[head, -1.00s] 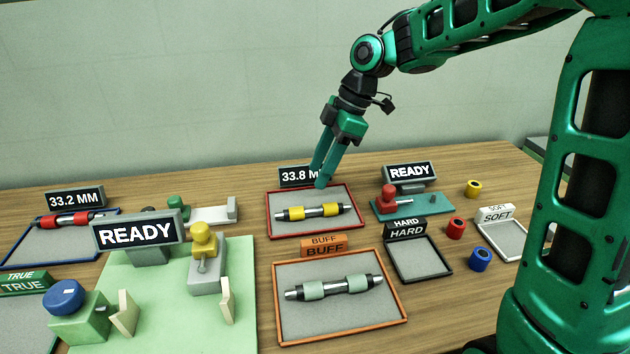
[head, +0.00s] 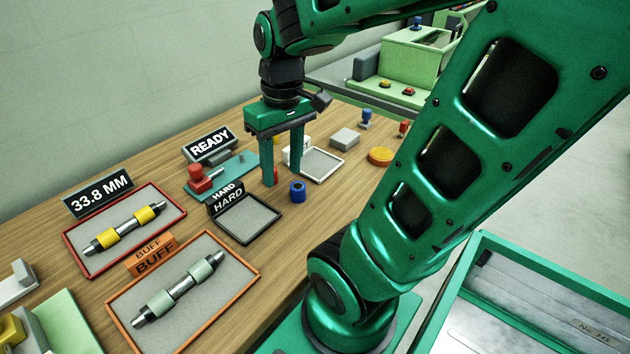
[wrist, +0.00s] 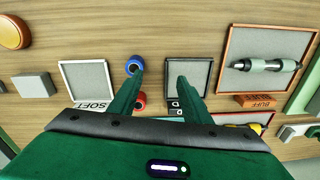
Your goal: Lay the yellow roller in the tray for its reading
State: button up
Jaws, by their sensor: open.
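The yellow roller (head: 125,227), a steel bar with two yellow bands, lies in the red-rimmed tray (head: 105,214) under a display (head: 98,194) reading 33.8 MM. In the wrist view the yellow roller (wrist: 257,129) is mostly hidden behind my gripper. My gripper (head: 283,178) is open and empty, pointing down over the table to the right of that tray, by the small rings.
The orange BUFF tray (head: 210,250) holds a pale green roller (head: 178,288). The HARD tray (head: 250,218) and SOFT tray (head: 322,163) are empty. A blue ring (head: 297,192) and a red ring (head: 268,178) stand near my fingers. A READY device (head: 232,170) stands behind.

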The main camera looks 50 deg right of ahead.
jog(key=s+d+f+m, duration=0.2)
jog(key=s+m, duration=0.2)
jog(key=s, duration=0.3)
jog(key=shift+s+d+m+g, duration=0.3)
jog(key=shift+s+m, duration=0.1)
dwell(0.6)
